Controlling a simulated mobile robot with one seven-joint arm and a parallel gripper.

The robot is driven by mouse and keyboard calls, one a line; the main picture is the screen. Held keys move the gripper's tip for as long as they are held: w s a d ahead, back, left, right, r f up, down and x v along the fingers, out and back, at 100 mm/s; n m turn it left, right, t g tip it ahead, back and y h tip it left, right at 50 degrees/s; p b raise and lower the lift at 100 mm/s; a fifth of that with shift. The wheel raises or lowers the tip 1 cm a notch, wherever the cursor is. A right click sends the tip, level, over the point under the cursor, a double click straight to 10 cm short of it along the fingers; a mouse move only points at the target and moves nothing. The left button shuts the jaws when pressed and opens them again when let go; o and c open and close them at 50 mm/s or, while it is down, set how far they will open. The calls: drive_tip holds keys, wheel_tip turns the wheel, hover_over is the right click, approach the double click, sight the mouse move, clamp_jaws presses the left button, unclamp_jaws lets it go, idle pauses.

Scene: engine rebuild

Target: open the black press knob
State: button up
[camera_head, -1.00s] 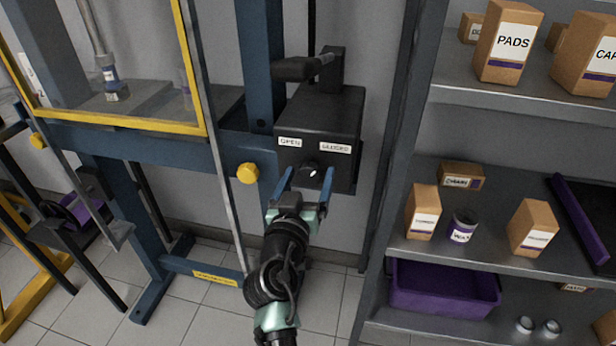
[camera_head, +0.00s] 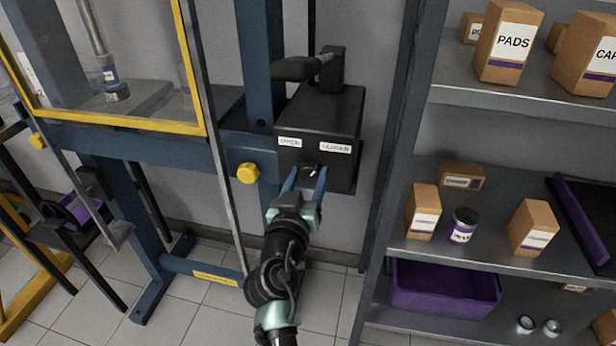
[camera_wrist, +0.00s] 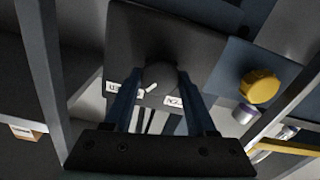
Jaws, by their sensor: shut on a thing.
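The black press knob (camera_head: 311,171) sits on the front of a black box (camera_head: 335,110) on the blue press frame. An OPEN label (camera_head: 290,142) is above it to the left and a CLOSED label (camera_head: 335,148) above it to the right. My gripper (camera_head: 306,180) reaches up from below and its two blue fingers are shut on the knob's sides. In the wrist view the round knob (camera_wrist: 158,77) shows between the fingertips, with a white pointer mark towards the left label. The fingers hide part of the knob's sides.
A black lever handle (camera_head: 302,68) stands on top of the box. A yellow round knob (camera_head: 248,173) is on the press frame just left of my gripper. A yellow-framed clear guard (camera_head: 120,124) is farther left. Shelves with boxes (camera_head: 508,42) and a purple bin (camera_head: 445,290) stand at the right.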

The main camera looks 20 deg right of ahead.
drive_tip(key=n, duration=0.6)
drive_tip(key=shift+n, duration=0.3)
drive_tip(key=n+p, duration=0.1)
drive_tip(key=n, duration=0.5)
drive_tip(key=shift+a+f+p, duration=0.1)
drive_tip(key=shift+f+p, duration=0.05)
drive_tip(key=shift+p, duration=0.25)
drive_tip(key=shift+n, duration=0.4)
drive_tip(key=o, duration=1.4)
drive_tip(key=v, duration=1.3)
